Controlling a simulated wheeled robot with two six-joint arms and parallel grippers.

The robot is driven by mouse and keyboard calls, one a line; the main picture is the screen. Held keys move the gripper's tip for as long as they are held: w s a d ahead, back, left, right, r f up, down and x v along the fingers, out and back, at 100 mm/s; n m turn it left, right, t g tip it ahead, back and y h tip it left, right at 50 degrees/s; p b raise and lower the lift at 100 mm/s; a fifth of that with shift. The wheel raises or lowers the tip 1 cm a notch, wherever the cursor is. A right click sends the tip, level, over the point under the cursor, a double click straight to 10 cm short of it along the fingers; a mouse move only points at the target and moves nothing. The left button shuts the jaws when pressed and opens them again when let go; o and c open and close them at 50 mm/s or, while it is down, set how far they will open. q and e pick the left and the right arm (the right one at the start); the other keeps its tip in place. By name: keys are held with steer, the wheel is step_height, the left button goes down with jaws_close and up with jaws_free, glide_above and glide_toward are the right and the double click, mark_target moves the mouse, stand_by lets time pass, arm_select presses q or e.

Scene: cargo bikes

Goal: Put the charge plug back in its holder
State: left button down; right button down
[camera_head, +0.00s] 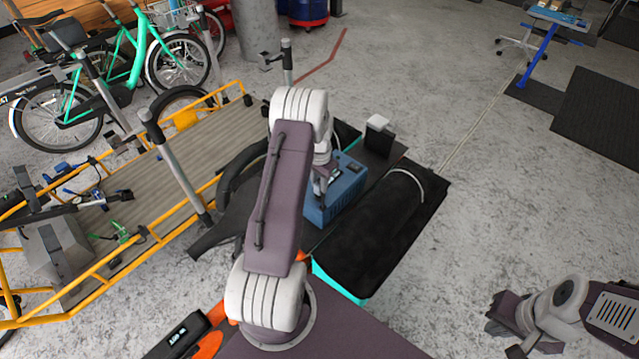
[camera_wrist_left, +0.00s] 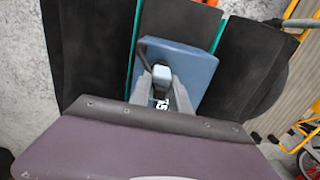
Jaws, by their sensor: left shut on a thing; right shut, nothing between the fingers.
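My left gripper (camera_head: 320,188) reaches down beside the blue charger box (camera_head: 345,193), mostly behind its own arm in the head view. In the left wrist view the left gripper (camera_wrist_left: 162,84) is shut on a small pale plug (camera_wrist_left: 161,73), over the blue box (camera_wrist_left: 190,70). A dark cable or rim curves beyond the plug. I cannot tell whether the plug touches the box, and I cannot make out its holder clearly. My right gripper (camera_head: 506,338) is at the lower right over bare floor, shut and empty.
A black rolled bundle (camera_head: 382,232) lies right of the blue box. A small block with a white top (camera_head: 379,124) stands behind it. The cargo bike's wooden bed (camera_head: 160,180) with yellow rails is on the left.

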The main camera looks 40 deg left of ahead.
arm_select(q)
steer(key=shift+f, duration=0.5)
steer(key=c, duration=1.1)
jaws_free()
step_height(320, 180, up, 9)
steer(key=shift+r, duration=0.1)
